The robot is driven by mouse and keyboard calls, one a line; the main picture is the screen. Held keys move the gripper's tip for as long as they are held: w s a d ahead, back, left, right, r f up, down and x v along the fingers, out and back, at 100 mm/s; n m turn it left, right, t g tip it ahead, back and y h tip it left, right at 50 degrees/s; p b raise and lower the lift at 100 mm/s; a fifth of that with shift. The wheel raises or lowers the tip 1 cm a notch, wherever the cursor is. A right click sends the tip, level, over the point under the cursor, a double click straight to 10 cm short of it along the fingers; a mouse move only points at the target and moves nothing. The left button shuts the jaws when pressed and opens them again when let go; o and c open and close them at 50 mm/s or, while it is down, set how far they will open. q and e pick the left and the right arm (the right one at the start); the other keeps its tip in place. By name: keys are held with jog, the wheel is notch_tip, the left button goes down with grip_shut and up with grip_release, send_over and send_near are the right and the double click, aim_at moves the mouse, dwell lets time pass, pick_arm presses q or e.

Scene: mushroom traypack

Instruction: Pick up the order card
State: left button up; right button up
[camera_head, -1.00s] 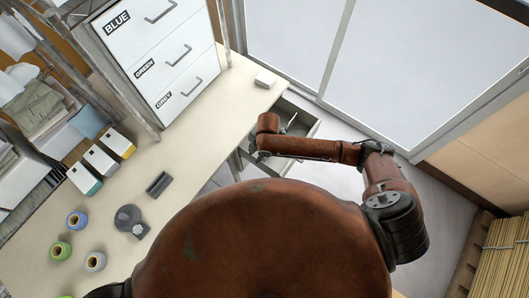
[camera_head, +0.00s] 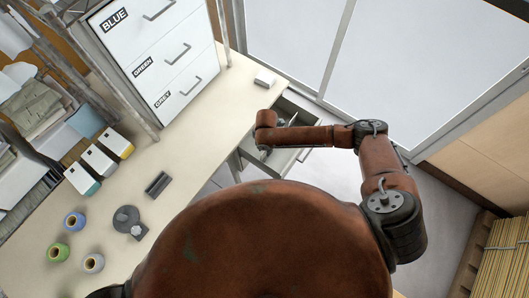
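I cannot make out an order card in the head view. My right arm reaches over an open drawer (camera_head: 302,107) at the right edge of the table. My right gripper (camera_head: 264,154) points down at the drawer's near left side, largely hidden under the wrist, so its finger opening is unclear. Some small grey and light items lie in the drawer, too small to name. My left gripper is not in view.
On the table (camera_head: 205,128) are a small white box (camera_head: 264,78), a dark grey block (camera_head: 157,184), a round grey object (camera_head: 126,219) and several coloured spools (camera_head: 74,221). A white cabinet (camera_head: 155,60) with labelled drawers stands behind. The table's middle is clear.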

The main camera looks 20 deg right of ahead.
jog(key=shift+f, duration=0.2)
jog(key=shift+c, duration=0.6)
jog(key=c, duration=0.5)
grip_shut()
jog(key=shift+r, duration=0.15)
